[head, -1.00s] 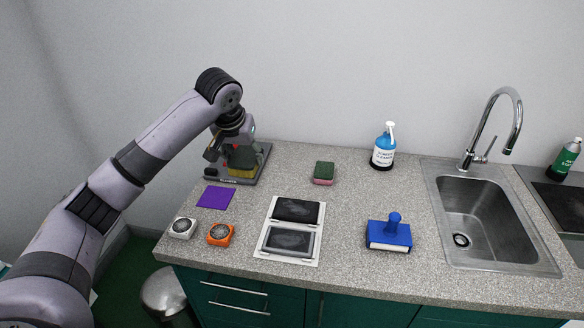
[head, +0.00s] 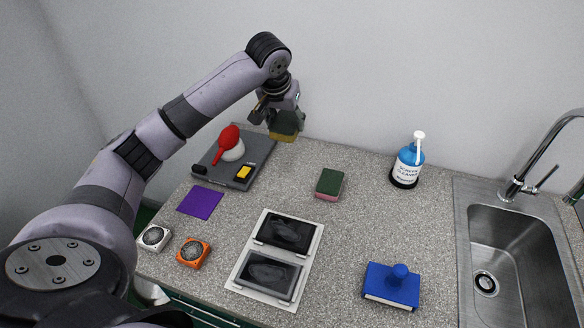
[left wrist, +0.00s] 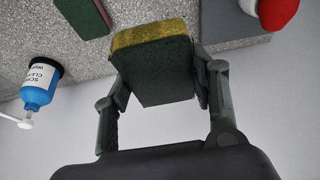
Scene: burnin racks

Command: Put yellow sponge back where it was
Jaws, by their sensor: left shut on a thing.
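The yellow sponge (head: 284,136) has a dark green scouring side and is held by my left gripper (head: 283,122). In the left wrist view the yellow sponge (left wrist: 150,35) sits between the two fingers of my left gripper (left wrist: 160,85), its dark side towards the camera. In the head view it is at the back of the counter, just right of a grey tray (head: 215,165); I cannot tell its exact height above the counter. My right gripper does not show.
The tray bears a red and white tool (head: 228,145) and a small yellow and black item (head: 243,172).

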